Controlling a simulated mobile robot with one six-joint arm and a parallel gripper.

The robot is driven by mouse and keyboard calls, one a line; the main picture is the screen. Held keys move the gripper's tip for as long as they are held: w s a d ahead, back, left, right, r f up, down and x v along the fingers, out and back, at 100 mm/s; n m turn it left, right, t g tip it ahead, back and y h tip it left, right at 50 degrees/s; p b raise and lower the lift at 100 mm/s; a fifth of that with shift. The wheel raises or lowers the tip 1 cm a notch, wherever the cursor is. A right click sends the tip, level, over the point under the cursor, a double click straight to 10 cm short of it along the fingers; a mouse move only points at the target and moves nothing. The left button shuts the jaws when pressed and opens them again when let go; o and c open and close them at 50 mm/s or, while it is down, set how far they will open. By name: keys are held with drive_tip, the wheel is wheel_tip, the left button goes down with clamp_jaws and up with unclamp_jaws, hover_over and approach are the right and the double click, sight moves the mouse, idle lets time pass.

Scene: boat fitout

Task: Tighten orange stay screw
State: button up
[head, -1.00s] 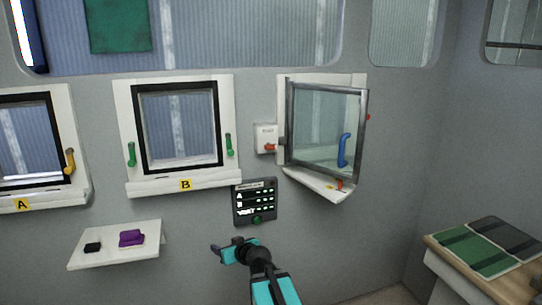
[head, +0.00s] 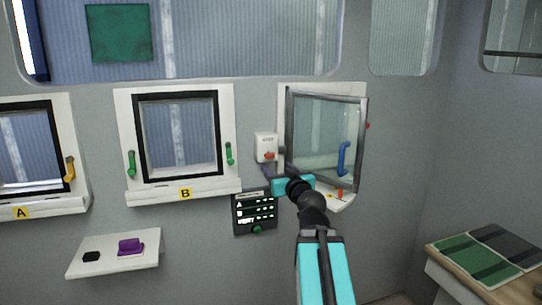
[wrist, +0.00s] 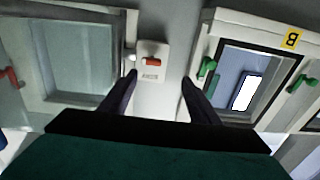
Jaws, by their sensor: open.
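The open, framed window (head: 325,135) on the right has a blue handle (head: 344,158). A small orange-red piece (head: 340,193) stands on its sill, and I take it for the stay screw, though it is too small to be sure. A white wall box (head: 265,141) with a red-orange knob (head: 269,156) is left of that window. My gripper (head: 279,170) is open and empty, below the box and left of the orange-red piece. In the upside-down wrist view, the box's knob (wrist: 152,61) shows beyond the gap between the fingers (wrist: 158,80), apart from them.
Window B (head: 178,135) with green handles is to the left, and window A (head: 25,150) beyond it. A dark panel (head: 254,213) is just below my gripper. A shelf (head: 112,254) holds a purple block (head: 130,246). A bench (head: 437,254) stands at right.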

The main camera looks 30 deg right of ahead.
sight(272, 155)
drive_tip(key=shift+s+d+r, duration=0.2)
drive_tip(key=shift+s+d, duration=0.05)
drive_tip(key=shift+d, duration=0.15)
drive_tip(key=shift+s+d+r, duration=0.15)
drive_tip(key=shift+s+d, duration=0.05)
drive_tip(key=shift+d, duration=0.2)
drive_tip(key=shift+w, duration=0.1)
drive_tip(key=shift+p+x, duration=1.35)
drive_tip(key=shift+x, duration=5.45)
drive_tip(key=shift+d, duration=0.15)
drive_tip(key=c, duration=1.1)
